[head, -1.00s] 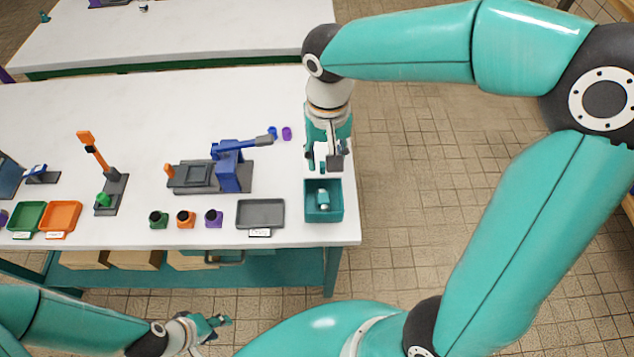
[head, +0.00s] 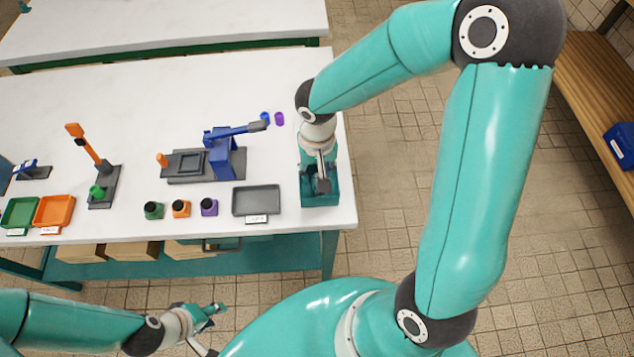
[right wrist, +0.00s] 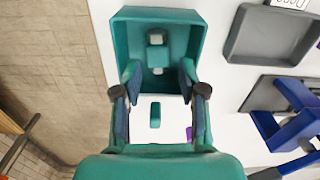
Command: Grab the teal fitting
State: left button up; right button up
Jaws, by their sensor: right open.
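The teal fitting (right wrist: 156,53), with pale ends, lies inside the teal bin (right wrist: 194,28) in the right wrist view. In the head view the bin (head: 322,203) is at the table's right end, and my right gripper hides the fitting. My right gripper (right wrist: 158,78) is open and empty, its fingers at the near side of the bin, one on each side of the fitting's line. In the head view the right gripper (head: 318,184) is over the bin. My left gripper (head: 212,313) is low in front of the table; its finger gap is unclear.
A grey tray (head: 256,201) is left of the bin. A blue and grey fixture (head: 221,160) stands behind it. Small green, orange and purple pots (head: 209,207) line the front.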

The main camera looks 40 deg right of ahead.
notch_tip(320, 180, down, 4)
jog(key=shift+d+f, duration=0.15)
jog(key=shift+c, duration=0.4)
grip_shut()
